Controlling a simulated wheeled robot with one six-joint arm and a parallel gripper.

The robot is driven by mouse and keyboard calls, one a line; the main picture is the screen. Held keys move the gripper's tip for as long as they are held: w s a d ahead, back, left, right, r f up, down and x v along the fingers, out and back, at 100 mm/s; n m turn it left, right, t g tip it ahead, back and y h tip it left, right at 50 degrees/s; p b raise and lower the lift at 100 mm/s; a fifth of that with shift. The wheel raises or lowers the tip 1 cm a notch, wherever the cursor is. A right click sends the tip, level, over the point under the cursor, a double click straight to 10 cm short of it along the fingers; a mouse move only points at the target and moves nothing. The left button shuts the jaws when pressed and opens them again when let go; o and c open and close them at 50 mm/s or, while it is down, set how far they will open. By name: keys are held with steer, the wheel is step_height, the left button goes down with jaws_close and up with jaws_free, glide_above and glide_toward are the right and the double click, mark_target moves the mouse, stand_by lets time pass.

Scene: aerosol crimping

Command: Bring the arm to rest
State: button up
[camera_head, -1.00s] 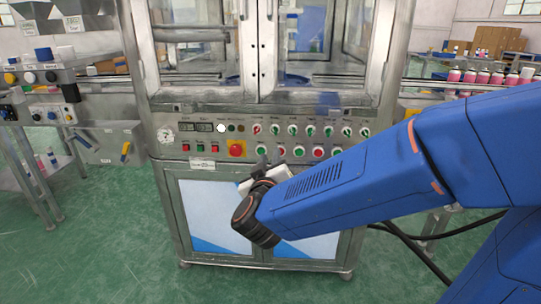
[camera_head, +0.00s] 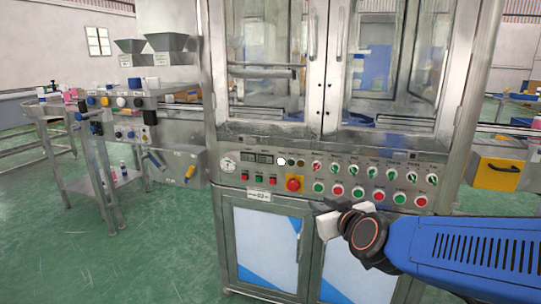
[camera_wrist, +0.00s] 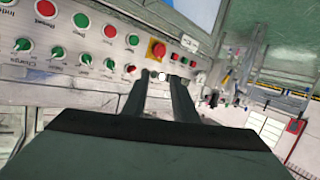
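My gripper (camera_head: 332,204) is at the end of my blue arm, in front of the lower right part of the machine's control panel (camera_head: 210,160). In the wrist view its two dark fingers (camera_wrist: 161,78) point towards the panel with a narrow gap between them. Nothing shows held between them. In the head view the fingertips are small and appear apart from the panel buttons, but the exact distance is hard to tell.
The panel carries green and red buttons, knobs and a red emergency stop (camera_head: 293,184). Glass doors (camera_head: 375,65) above are closed. A steel side unit with two hoppers (camera_head: 172,45) stands at left. A yellow box (camera_head: 497,174) is at right.

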steer(key=s+d+f+m+g+h, duration=0.1)
steer(key=s+d+f+g, duration=0.2)
steer(key=s+d, duration=0.2)
steer(key=s+d+f+m+g+h, duration=0.1)
steer(key=s+d+f+g, duration=0.2)
steer(key=s, duration=0.8)
steer(key=s+d+f+m+g+h, duration=0.1)
steer(key=s+d+f+m+g, duration=0.1)
steer(key=s+d, duration=0.4)
step_height(320, 180, down, 2)
steer(key=shift+s+d+f+g, duration=0.2)
steer(key=shift+s+d+g, duration=0.2)
steer(key=shift+s+g, duration=0.6)
steer(key=shift+s, duration=0.2)
